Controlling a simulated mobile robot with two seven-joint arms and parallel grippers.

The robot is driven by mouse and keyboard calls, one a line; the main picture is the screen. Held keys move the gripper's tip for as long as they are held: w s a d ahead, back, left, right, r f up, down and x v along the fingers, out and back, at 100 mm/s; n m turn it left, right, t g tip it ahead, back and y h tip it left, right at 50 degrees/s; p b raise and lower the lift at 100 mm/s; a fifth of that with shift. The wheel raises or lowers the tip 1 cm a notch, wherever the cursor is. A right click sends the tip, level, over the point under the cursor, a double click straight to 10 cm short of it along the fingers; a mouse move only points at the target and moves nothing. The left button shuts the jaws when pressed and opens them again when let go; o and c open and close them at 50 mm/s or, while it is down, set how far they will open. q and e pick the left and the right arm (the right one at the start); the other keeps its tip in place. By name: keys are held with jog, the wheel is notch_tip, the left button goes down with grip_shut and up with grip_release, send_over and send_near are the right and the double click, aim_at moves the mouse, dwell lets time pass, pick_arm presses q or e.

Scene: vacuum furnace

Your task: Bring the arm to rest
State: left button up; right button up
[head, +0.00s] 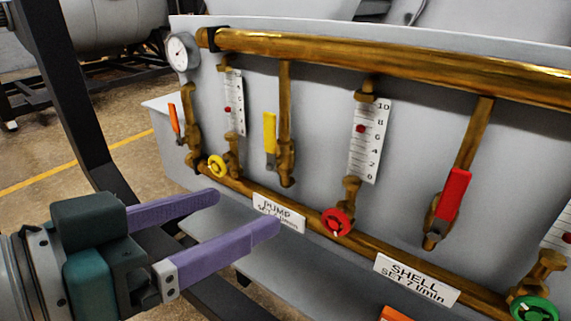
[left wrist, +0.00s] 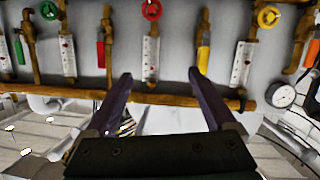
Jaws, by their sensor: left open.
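My left gripper (head: 240,220) reaches in from the left in the head view, its two purple fingers spread apart with nothing between them. In the left wrist view the same gripper (left wrist: 160,88) shows its fingers wide apart, the brass pipework behind them. The fingertips appear in front of the lower brass pipe near the PUMP label (head: 279,212); I cannot tell the exact gap, but no grip on anything shows. My right gripper is in neither view.
A grey panel carries a thick brass pipe (head: 380,58), a gauge (head: 182,53), flowmeters (head: 369,140), a red wheel (head: 337,222), a yellow wheel (head: 217,166), a green wheel (head: 534,309), and orange (head: 174,119), yellow (head: 270,132) and red (head: 453,194) lever handles. A dark post (head: 75,95) stands left.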

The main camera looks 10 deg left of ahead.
pick_arm(q)
jog(key=shift+s+d+r, duration=0.1)
jog(key=shift+s+r, duration=0.05)
jog(key=s+a+r+n+g+y+p, duration=0.1)
jog(key=s+a+r+g+y+p, duration=0.3)
jog(key=s+p, duration=0.45)
jog(key=s+a+r+n+g+y+p, duration=0.1)
jog(key=s+a+r+g+y+p, duration=0.15)
jog(key=s+r+g+p, duration=0.6)
notch_tip(320, 180, up, 32)
jog(key=w+t+p, duration=0.2)
jog(key=p, duration=3.4)
jog(key=shift+t, duration=0.35)
jog(key=shift+d, duration=0.1)
